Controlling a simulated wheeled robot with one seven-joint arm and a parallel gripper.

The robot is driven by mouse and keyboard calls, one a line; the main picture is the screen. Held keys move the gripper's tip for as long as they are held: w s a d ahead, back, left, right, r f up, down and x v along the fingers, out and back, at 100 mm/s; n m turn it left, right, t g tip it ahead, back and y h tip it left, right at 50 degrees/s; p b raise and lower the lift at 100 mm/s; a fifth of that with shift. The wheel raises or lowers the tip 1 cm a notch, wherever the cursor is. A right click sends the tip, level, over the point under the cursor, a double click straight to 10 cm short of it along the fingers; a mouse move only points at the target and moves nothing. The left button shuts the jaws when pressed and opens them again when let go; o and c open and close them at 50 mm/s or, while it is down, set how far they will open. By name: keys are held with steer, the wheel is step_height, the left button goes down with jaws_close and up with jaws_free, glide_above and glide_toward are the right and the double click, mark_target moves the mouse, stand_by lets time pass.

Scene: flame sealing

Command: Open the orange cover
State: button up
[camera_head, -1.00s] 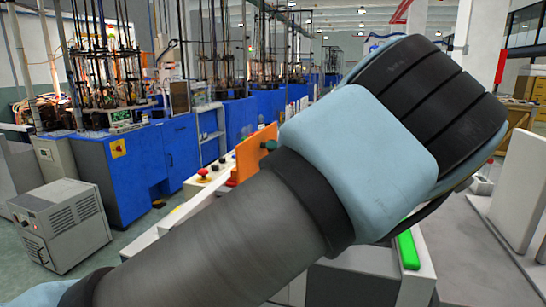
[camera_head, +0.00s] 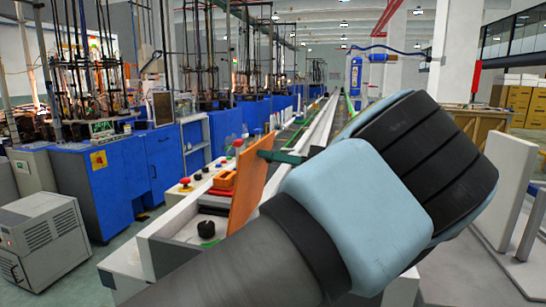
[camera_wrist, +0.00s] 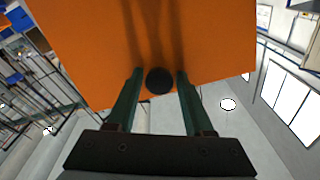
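The orange cover (camera_head: 248,190) is a flat plate standing steeply raised over the white machine bench in the head view. In the wrist view the orange cover (camera_wrist: 90,45) fills the top of the picture, with a round black knob (camera_wrist: 159,81) on its near part. My gripper (camera_wrist: 160,72) has its two dark green fingers apart, one on each side of the knob, with a thin gap showing on both sides. In the head view my gripper (camera_head: 268,155) reaches the cover's upper right edge; my arm hides part of the bench.
The bench (camera_head: 165,238) carries a black dial (camera_head: 206,229), a red button (camera_head: 185,182) and orange blocks (camera_head: 224,180). Blue cabinets (camera_head: 120,175) line the left. A grey box unit (camera_head: 45,240) stands on the floor at lower left. White panels (camera_head: 508,180) stand at right.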

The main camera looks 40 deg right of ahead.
steer(key=shift+o, duration=0.9)
steer(key=shift+r, duration=0.1)
steer(key=b+v, duration=0.2)
steer(key=v, duration=0.9)
steer(key=shift+b, duration=0.3)
steer(key=shift+a, duration=0.1)
